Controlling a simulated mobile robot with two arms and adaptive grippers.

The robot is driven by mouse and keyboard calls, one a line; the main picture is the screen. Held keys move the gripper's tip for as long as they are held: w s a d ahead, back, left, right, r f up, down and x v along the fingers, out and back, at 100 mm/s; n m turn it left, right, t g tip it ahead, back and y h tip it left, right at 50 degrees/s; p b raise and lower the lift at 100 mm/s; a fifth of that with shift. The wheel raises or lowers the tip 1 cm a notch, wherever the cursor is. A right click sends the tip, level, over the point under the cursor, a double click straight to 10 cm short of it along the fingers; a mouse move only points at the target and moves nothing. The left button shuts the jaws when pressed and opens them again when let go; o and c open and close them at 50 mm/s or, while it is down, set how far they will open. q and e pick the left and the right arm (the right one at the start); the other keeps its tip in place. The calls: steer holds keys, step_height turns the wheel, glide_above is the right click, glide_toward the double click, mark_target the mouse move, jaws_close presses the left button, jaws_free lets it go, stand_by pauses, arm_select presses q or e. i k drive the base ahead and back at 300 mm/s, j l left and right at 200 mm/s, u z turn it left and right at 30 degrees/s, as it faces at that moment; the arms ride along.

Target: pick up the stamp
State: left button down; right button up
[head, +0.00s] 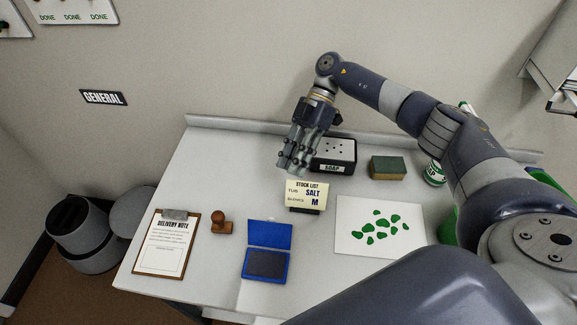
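The stamp (221,223) is a small brown wooden piece with a round knob. It lies on the white table between the clipboard and the blue ink pad. My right gripper (292,165) is above the table, up and to the right of the stamp and well apart from it. Its fingers point down, close to the soap box and the stock list card. The fingers are seen at an angle and overlap, so I cannot tell how far they are open. Nothing shows held in them. My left gripper is not in view.
A clipboard (150,262) with a delivery note lies left of the stamp. An open blue ink pad (268,233) lies to its right. A stock list card (306,194), soap box (334,155), sponge (388,167) and a sheet with green blobs (350,240) are farther right. The table's back left is clear.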

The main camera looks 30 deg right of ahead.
mark_target(219, 225)
steer(key=k+j, duration=0.6)
steer(key=k, duration=0.15)
steer(key=k+j, duration=0.6)
steer(key=k, duration=0.15)
steer(key=i+l, duration=0.15)
steer(key=l, duration=0.1)
